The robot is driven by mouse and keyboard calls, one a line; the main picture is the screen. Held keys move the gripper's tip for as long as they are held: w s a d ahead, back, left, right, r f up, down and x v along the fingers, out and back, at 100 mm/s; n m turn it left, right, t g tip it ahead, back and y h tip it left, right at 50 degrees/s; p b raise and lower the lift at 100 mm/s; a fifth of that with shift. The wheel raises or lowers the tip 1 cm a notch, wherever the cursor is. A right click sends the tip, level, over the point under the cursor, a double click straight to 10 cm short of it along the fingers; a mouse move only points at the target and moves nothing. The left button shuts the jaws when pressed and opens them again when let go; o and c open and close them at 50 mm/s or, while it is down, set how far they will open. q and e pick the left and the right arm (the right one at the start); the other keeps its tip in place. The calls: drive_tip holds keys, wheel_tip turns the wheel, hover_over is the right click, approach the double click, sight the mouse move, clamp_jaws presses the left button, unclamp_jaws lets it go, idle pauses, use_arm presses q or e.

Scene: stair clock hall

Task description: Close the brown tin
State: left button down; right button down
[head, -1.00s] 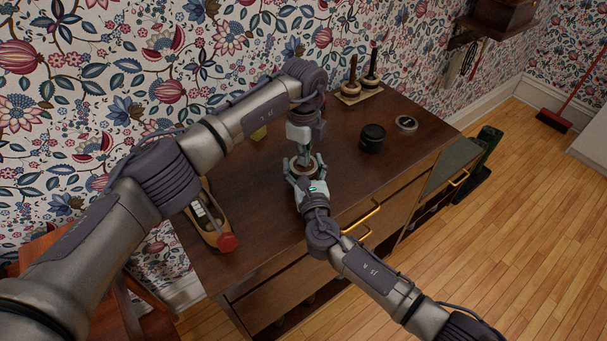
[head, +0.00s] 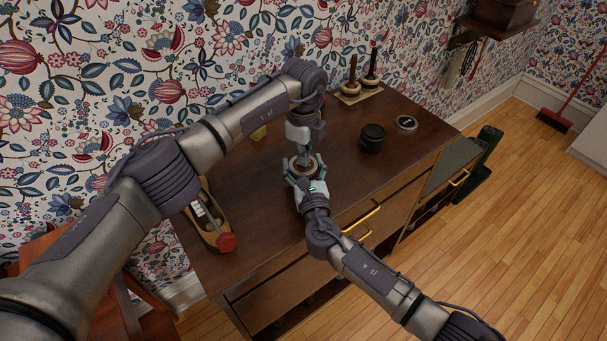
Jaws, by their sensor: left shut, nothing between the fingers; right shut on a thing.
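The brown tin (head: 306,169) stands on the dark wooden cabinet top, mostly hidden between my two grippers. My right gripper (head: 303,167) reaches in from the front and is shut on the tin, with its fingers at the tin's sides. My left gripper (head: 303,157) points down from above, right over the tin, with its fingers shut and nothing between them. Whether its tips touch the tin's top is too small to tell, and how the lid sits cannot be made out.
A black tin (head: 372,139) and a round dark lid with a pale rim (head: 406,123) are to the right. Two stamps (head: 370,80) stand on a board at the back. A wooden tray with a red knob (head: 226,242) is at left. A yellow block (head: 259,133) lies behind.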

use_arm(q)
drive_tip(key=c, duration=1.9)
unclamp_jaws()
drive_tip(key=shift+s+f, duration=0.3)
drive_tip(key=shift+f, duration=0.1)
use_arm(e)
drive_tip(key=shift+r, duration=0.2)
use_arm(q)
drive_tip(key=o, duration=0.6)
drive_tip(key=shift+c, duration=0.2)
use_arm(e)
drive_tip(key=shift+a, duration=0.1)
drive_tip(key=shift+w, duration=0.1)
use_arm(q)
drive_tip(key=shift+w, duration=0.1)
drive_tip(key=shift+r, duration=0.15)
drive_tip(key=shift+w+r, duration=0.1)
drive_tip(key=shift+r, duration=2.2)
use_arm(e)
drive_tip(key=shift+f, duration=0.15)
use_arm(q)
drive_tip(key=o, duration=0.6)
use_arm(e)
drive_tip(key=shift+f, duration=0.1)
